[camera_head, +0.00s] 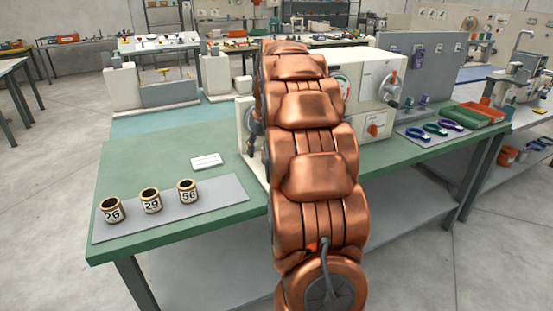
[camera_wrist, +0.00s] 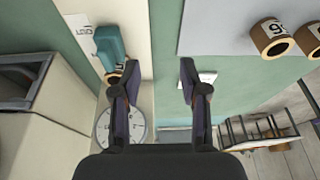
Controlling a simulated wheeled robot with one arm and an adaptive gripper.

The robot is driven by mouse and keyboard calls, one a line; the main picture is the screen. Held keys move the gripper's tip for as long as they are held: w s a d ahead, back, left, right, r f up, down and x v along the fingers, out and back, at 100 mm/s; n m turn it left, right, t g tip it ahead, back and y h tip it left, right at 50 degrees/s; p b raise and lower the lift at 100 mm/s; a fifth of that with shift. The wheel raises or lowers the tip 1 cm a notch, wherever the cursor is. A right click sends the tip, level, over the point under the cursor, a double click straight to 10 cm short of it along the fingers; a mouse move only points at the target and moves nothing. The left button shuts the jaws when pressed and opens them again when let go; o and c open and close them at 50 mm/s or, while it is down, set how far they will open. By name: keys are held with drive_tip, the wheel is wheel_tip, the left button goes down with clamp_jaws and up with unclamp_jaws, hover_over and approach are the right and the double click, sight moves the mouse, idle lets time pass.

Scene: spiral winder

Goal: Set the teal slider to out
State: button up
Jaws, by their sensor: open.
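The teal slider (camera_wrist: 112,45) is an upright-looking teal block near the top left of the wrist view, on a cream machine face, with small dark print beside it that I cannot read. My gripper (camera_wrist: 153,68) is open and empty. Its left fingertip is close to the slider's lower end; I cannot tell whether they touch. The right finger is apart, over the green table top. In the head view my copper arm covers much of the cream winder (camera_head: 370,85), and the slider is hidden there.
A round white dial (camera_wrist: 120,128) sits below the slider, partly behind the left finger. Several numbered spools, one marked 29 (camera_head: 151,200), stand on a grey mat (camera_head: 222,196) at left. The green table (camera_head: 150,160) is otherwise fairly clear at left.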

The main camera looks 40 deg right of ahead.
drive_tip(key=shift+t+h, duration=0.3)
drive_tip(key=d, duration=0.3)
drive_tip(key=d+f, duration=0.1)
drive_tip(key=d, duration=0.2)
drive_tip(key=w+d, duration=0.1)
drive_tip(key=d, duration=0.2)
drive_tip(key=shift+w+d+f+b, duration=0.1)
drive_tip(key=shift+d+f+b, duration=0.2)
drive_tip(key=shift+d+b, duration=0.05)
drive_tip(key=shift+p+x, duration=0.6)
drive_tip(key=shift+x, duration=3.25)
clamp_jaws()
